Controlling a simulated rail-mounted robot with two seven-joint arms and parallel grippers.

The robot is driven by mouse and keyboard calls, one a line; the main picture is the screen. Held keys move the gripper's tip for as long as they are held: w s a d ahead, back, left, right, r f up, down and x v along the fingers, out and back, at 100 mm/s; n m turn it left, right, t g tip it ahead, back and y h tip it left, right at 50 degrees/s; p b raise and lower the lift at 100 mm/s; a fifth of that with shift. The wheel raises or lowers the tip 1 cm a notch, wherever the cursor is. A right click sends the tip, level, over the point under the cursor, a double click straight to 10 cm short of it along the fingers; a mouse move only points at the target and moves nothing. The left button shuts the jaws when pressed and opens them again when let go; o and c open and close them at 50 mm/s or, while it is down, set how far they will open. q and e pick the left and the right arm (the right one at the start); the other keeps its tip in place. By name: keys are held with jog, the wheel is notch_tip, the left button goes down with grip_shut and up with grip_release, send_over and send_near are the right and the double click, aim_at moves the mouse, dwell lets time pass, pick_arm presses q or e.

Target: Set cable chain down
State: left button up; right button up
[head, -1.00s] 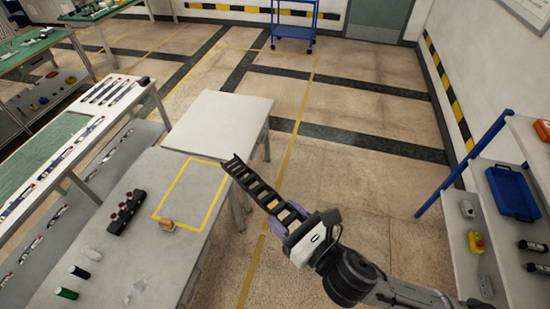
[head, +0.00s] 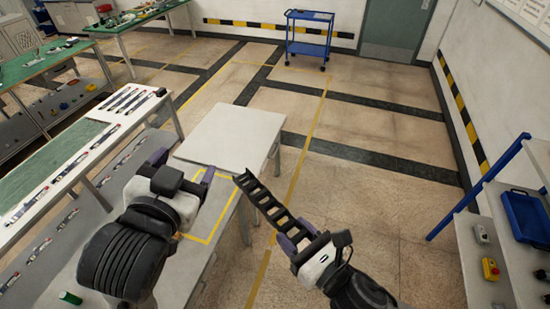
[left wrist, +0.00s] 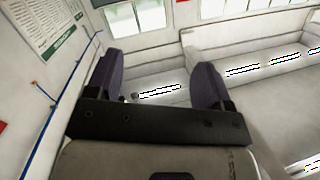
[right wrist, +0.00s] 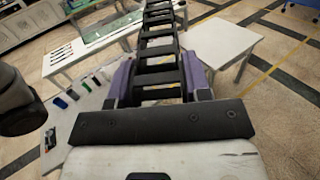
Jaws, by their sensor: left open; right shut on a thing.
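The black cable chain (head: 262,198) looks like a ladder of links. My right gripper (head: 291,236) is shut on its near end and holds it over the floor, right of the grey table; the far end points up and left. In the right wrist view the chain (right wrist: 160,48) runs straight out between the purple fingers of my right gripper (right wrist: 160,85). A yellow taped rectangle (head: 208,242) marks the grey table; my left arm hides part of it. My left gripper (head: 195,178) is over that table. In the left wrist view its fingers (left wrist: 165,88) are apart with nothing between them.
A white table (head: 230,135) adjoins the grey table's far end. A side bench with pens (head: 125,103) stands at left. Shelving with a blue bin (head: 525,217) and a yellow box (head: 490,268) stands at right. A blue cart (head: 308,38) is at the back.

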pick_arm(q)
jog(key=d+r+m+g+h, duration=0.25)
jog(key=d+r+m, duration=0.75)
jog(key=d+r, duration=0.7)
jog(key=m+g+y, duration=0.6)
jog(key=m+g, duration=0.7)
jog(key=g, duration=0.1)
send_over(275, 200)
notch_tip(275, 200, down, 20)
jog(key=shift+t+h, duration=0.25)
notch_tip(275, 200, down, 12)
jog(key=shift+r, duration=0.2)
